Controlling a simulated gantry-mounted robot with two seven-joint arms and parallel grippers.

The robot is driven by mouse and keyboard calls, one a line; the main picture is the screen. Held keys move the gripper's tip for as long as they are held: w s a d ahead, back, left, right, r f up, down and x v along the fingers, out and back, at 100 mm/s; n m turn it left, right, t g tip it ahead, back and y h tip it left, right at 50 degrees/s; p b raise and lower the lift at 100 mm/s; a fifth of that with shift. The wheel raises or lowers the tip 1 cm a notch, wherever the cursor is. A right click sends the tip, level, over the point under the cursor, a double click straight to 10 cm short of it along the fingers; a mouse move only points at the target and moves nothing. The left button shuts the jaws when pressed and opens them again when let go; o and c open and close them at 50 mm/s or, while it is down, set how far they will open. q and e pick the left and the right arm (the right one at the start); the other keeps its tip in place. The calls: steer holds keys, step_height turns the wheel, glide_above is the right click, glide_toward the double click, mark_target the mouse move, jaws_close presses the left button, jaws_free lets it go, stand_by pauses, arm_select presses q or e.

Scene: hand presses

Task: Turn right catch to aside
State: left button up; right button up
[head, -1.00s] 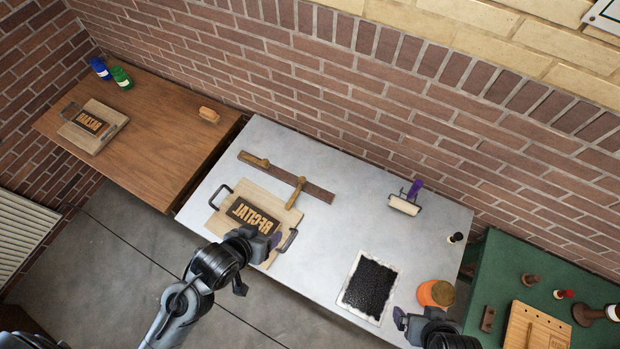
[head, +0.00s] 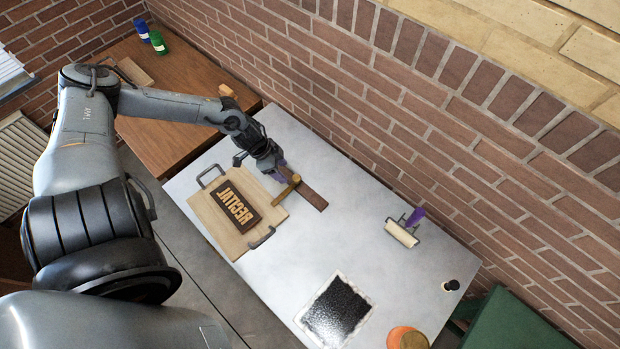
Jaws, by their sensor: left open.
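The right catch (head: 286,191) is a wooden bar pivoted on a dark brown strip (head: 314,199). It points from the strip toward the wooden board (head: 212,222), at an angle across the strip. My left gripper (head: 279,176) is open, pointing down just beside the catch's pivot end, with purple at its fingertips. I cannot tell whether the fingers touch the catch. The left catch and the left part of the strip are hidden behind my gripper and wrist. My right gripper is out of view.
The board carries a dark block with raised letters (head: 237,208) and two metal handles. A roller (head: 402,232), a black ink slab (head: 335,310) and an orange round item (head: 400,338) stand right on the grey table. The table's middle is clear. A brick wall runs behind.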

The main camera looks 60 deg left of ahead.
mark_target(296, 178)
arm_select(q)
steer(key=shift+y, duration=0.3)
steer(key=w+f+b, duration=0.1)
steer(key=f, duration=0.1)
steer(key=w+f+b, duration=0.1)
steer(key=f, duration=0.2)
steer(key=w+f+b, duration=0.1)
steer(key=w+f, duration=0.1)
steer(key=f, duration=0.1)
steer(key=shift+w, duration=0.1)
steer(key=shift+w+d+f+b, duration=0.1)
steer(key=shift+w+f+b, duration=0.1)
steer(key=shift+f+b, duration=0.3)
steer(key=shift+f, duration=0.1)
jaws_close()
